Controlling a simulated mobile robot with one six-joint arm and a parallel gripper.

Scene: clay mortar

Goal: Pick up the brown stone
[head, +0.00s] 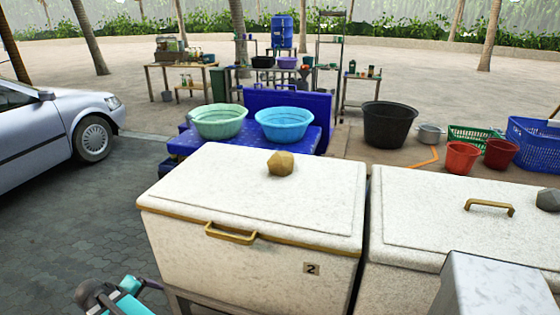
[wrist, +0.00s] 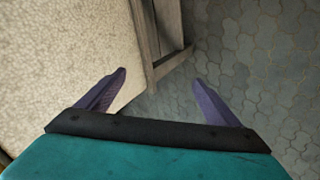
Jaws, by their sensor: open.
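The brown stone (head: 281,163) is a faceted tan lump. It rests on the lid of the left white cooler box (head: 190,192) in the head view, toward the lid's far side. My gripper shows in the wrist view (wrist: 160,90) with its two purple fingers spread wide and nothing between them. Part of my teal arm shows at the bottom left of the head view, low in front of the cooler and well apart from the stone. The stone is not in the wrist view.
A second white cooler (head: 430,215) stands close on the right, with a grey stone (head: 548,200) on its lid. A green basin (head: 218,122) and a blue basin (head: 285,125) stand behind the left cooler. A car (head: 55,125) is at the left. Paving (head: 60,220) is clear left of the cooler.

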